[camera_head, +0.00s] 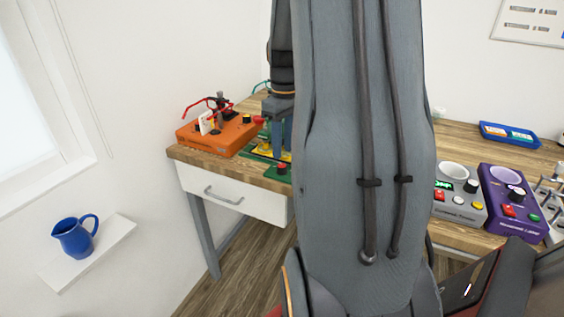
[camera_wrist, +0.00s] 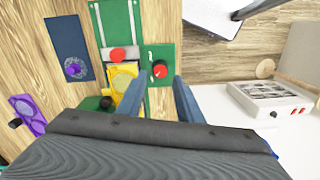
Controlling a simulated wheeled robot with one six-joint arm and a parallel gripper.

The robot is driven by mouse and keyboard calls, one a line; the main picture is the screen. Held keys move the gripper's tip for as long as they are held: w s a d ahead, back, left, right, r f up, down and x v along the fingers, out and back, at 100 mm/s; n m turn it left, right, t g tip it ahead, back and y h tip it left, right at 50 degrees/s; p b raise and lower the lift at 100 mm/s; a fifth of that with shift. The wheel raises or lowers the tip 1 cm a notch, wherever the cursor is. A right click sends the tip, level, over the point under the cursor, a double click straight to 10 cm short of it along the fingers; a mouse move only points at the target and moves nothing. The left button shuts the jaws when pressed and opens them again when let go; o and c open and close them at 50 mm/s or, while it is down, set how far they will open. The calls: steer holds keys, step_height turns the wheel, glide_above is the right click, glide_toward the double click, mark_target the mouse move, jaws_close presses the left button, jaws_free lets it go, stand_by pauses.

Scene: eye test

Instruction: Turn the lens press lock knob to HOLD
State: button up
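The lens press has a green frame (camera_wrist: 116,22), a red-topped part (camera_wrist: 118,55) and a yellow stage with a round disc (camera_wrist: 122,80) in the wrist view. Beside it, a green panel carries a red knob (camera_wrist: 160,70) on a dark base, which I take as the lock knob. The knob also shows in the head view (camera_head: 282,167). My gripper (camera_wrist: 160,82) is open and empty. Its two blue-grey fingers are apart, and the knob appears between their tips; I cannot tell whether they touch it. The knob's setting and the panel lettering are too small to read.
An orange device (camera_head: 217,136) with red leads stands left of the press on the wooden table. Grey (camera_head: 459,208) and purple (camera_head: 512,212) devices and a blue tray (camera_head: 509,128) are at right. A blue jug (camera_head: 75,238) stands on a wall shelf. My arm hides the table's middle.

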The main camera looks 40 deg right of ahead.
mark_target(282, 166)
step_height(282, 166, down, 6)
steer(key=shift+a+r+p, duration=0.15)
steer(key=shift+p, duration=0.25)
steer(key=shift+c, duration=0.5)
steer(key=c, duration=0.7)
